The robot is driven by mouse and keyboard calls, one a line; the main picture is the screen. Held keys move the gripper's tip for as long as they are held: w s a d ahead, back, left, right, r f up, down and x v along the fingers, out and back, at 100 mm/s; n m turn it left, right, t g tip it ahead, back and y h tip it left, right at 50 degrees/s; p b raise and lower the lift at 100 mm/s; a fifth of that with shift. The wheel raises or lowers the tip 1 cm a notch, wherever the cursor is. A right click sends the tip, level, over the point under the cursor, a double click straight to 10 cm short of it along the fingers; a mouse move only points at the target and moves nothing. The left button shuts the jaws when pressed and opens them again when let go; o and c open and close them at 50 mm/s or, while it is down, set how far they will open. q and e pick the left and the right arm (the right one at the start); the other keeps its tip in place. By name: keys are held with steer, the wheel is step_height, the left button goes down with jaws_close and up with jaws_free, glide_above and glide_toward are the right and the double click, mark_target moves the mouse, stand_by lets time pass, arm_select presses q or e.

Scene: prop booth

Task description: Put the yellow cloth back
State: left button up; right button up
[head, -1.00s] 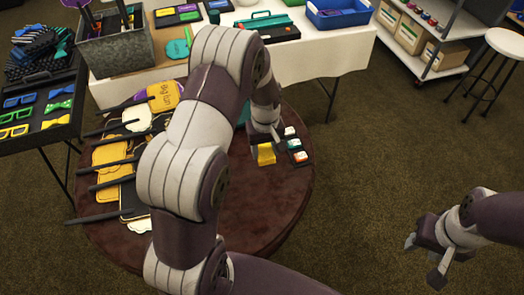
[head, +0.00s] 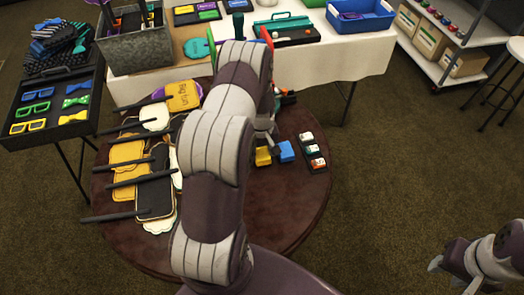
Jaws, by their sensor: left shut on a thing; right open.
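The yellow cloth (head: 263,157) is a small folded yellow block above or on the brown round table (head: 300,205), right of my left arm. My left gripper (head: 268,146) is shut on it, with the fingers partly hidden by my own wrist. A similar folded blue cloth (head: 286,151) lies just right of the gripper. My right gripper (head: 449,276) is open and empty at the lower right, over the floor and away from the table.
A dark tray (head: 322,168) with small bottles or boxes lies right of the blue cloth. Several paddle signs (head: 128,150) cover the left of the round table. A white-clothed table (head: 340,65) stands behind; the front right of the round table is clear.

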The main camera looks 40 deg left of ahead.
arm_select(q)
steer(key=shift+w+a+f, duration=0.1)
steer(key=shift+f, duration=0.4)
steer(key=shift+f, duration=0.1)
steer(key=o, duration=1.1)
